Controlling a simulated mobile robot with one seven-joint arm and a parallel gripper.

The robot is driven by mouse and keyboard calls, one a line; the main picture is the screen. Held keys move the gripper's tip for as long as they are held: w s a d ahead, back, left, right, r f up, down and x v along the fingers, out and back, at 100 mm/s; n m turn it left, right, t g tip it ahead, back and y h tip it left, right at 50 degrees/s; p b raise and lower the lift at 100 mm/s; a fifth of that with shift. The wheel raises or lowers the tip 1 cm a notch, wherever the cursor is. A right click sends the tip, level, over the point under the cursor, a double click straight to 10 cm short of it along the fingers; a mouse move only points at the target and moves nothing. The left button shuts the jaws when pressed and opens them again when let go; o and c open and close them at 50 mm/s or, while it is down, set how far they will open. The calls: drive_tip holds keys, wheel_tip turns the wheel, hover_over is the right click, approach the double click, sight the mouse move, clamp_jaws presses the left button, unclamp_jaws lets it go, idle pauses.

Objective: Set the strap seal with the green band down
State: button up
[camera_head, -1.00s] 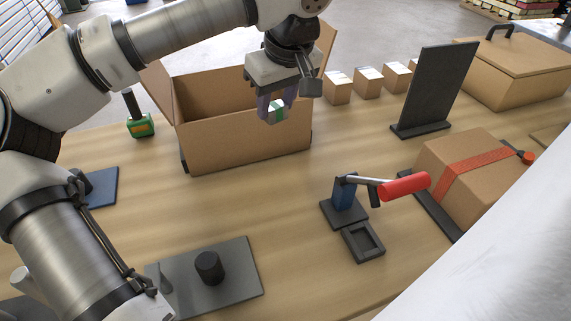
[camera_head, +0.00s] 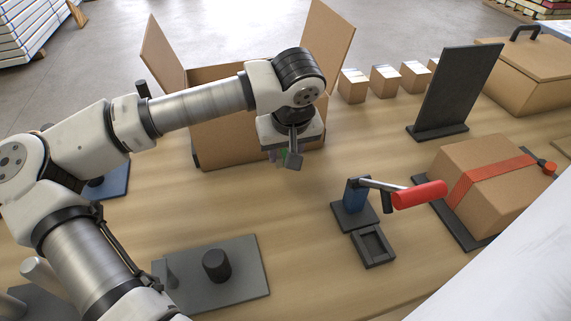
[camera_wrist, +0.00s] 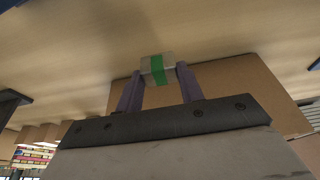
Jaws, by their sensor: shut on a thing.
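My gripper (camera_head: 283,160) points down just in front of the open cardboard box, partly hidden in the head view by its own wrist. In the wrist view its two purple fingers (camera_wrist: 158,77) are shut on the strap seal (camera_wrist: 146,70), a small grey block with a green band around its middle.
The open box (camera_head: 225,140) stands behind my gripper. A red-handled tool (camera_head: 355,205) with a small dark tray (camera_head: 373,246) is to the right, near a red-strapped parcel (camera_head: 490,185). A dark plate with a black peg (camera_head: 216,264) lies at front. The table between is clear.

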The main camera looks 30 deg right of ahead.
drive_tip(key=shift+f, duration=2.6)
drive_tip(key=shift+f, duration=0.2)
drive_tip(key=o, duration=1.1)
drive_tip(key=shift+r, duration=0.1)
drive_tip(key=shift+c, duration=0.2)
